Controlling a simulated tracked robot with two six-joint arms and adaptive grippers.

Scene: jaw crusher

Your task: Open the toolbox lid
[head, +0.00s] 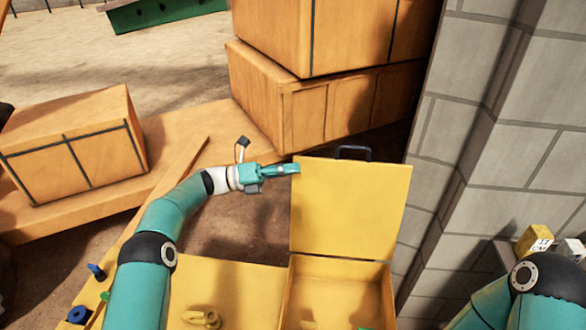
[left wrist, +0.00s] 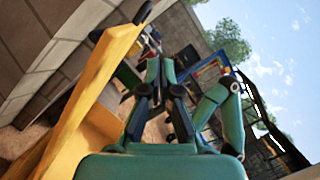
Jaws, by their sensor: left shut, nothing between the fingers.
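The yellow toolbox (head: 338,268) stands at the lower middle of the head view. Its lid (head: 350,210) is raised, standing roughly upright behind the box, and the inside is exposed. A dark handle (head: 352,152) shows at the lid's top edge. My left gripper (head: 296,169) is shut and empty at the lid's upper left corner; I cannot tell whether it touches. In the left wrist view the shut fingers (left wrist: 165,62) point away, with the lid (left wrist: 85,95) close on their left. My right gripper is out of view.
A yellow bench top (head: 235,285) lies left of the toolbox, with a yellow part (head: 202,318) and a blue knob (head: 78,315) on it. Wooden crates (head: 330,100) stand behind. A grey block wall (head: 470,150) rises close on the right.

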